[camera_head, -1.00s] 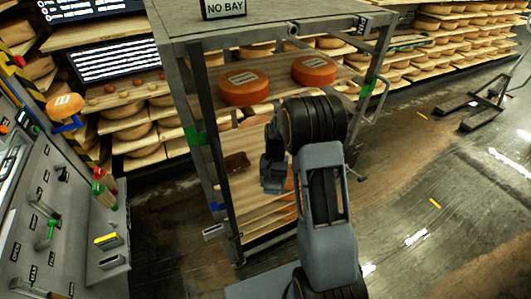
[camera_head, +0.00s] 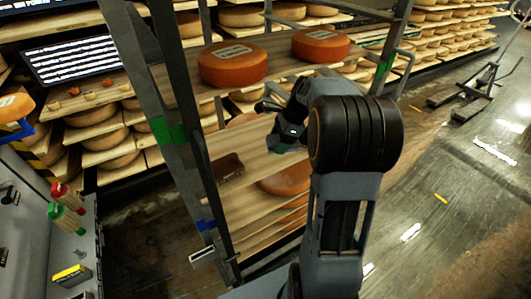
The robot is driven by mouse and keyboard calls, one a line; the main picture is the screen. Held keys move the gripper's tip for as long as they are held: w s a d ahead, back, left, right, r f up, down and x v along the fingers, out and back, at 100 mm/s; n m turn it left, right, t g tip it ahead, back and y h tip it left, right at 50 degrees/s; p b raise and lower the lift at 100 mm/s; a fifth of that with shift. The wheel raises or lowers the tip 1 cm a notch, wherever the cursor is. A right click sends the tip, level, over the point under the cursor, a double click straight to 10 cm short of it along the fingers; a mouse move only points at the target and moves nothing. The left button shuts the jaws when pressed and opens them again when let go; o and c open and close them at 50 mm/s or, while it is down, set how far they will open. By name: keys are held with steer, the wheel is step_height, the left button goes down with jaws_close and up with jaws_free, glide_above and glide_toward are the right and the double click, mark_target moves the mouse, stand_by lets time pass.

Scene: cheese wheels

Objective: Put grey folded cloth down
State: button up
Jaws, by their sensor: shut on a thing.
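My gripper (camera_head: 272,107) is in front of the cart, between its top board and the board below. It is small, dark and partly turned away. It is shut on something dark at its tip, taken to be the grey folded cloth. The cloth's outline and folds cannot be told apart from the fingers.
Two orange cheese wheels (camera_head: 232,63) and (camera_head: 320,44) sit on the cart's upper board (camera_head: 275,68). The cart's grey post (camera_head: 188,100) stands left of my gripper. A tool panel with red and green bottles (camera_head: 67,207) is at far left. Open floor (camera_head: 455,200) lies right.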

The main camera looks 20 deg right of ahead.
glide_above(265, 159)
steer(key=f, duration=0.4)
steer(key=d+f, duration=0.1)
steer(key=f, duration=0.1)
steer(key=shift+w+a+f, duration=0.1)
steer(key=shift+w+f, duration=0.1)
steer(key=shift+f, duration=1.55)
steer(key=shift+f+b, duration=0.3)
steer(key=shift+b, duration=0.05)
steer(key=shift+s+f, duration=0.2)
steer(key=shift+f, duration=0.15)
steer(key=o, duration=0.9)
steer(key=shift+f, duration=0.25)
steer(key=shift+c, duration=0.2)
steer(key=shift+r, duration=0.3)
steer(key=w+v, duration=0.1)
steer(key=v, duration=0.7)
steer(key=shift+s+r+p, duration=0.3)
steer(key=shift+r+p, duration=0.05)
steer(key=shift+r, duration=0.05)
